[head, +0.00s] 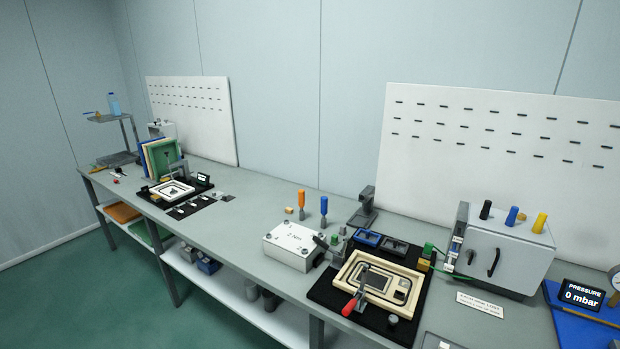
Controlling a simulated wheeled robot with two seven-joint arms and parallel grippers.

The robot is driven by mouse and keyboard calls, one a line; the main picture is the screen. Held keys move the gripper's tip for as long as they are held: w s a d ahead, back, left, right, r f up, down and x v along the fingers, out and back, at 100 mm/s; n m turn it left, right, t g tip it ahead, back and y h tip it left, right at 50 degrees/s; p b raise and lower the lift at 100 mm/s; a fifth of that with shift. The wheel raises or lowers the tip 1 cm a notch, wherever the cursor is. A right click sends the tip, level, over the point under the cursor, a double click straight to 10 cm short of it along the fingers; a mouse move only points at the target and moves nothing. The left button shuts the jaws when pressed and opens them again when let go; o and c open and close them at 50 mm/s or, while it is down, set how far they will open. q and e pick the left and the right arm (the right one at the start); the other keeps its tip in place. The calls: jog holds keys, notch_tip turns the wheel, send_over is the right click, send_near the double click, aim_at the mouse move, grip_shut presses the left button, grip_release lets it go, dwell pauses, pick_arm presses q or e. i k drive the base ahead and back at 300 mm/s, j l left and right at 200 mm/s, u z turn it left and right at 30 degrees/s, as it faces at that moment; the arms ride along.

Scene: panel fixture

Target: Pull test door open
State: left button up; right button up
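A pale grey box (510,240) stands on the bench at the right, with a dark curved handle (493,263) on its front face. That face looks flush and closed, and may be the test door, but I see no label naming it. A narrow upright grey bracket (459,232) with small green parts is at the box's left edge. Neither of my grippers shows in this view.
A cream panel (348,272) with a red-handled clamp (354,303) sits on a black mat left of the box. A small sign (480,304) lies in front of the box. A blue mat (570,322) with a "0 mbar" pressure display (581,295) is at the right.

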aim_at(518, 265)
jog(key=z, duration=1.45)
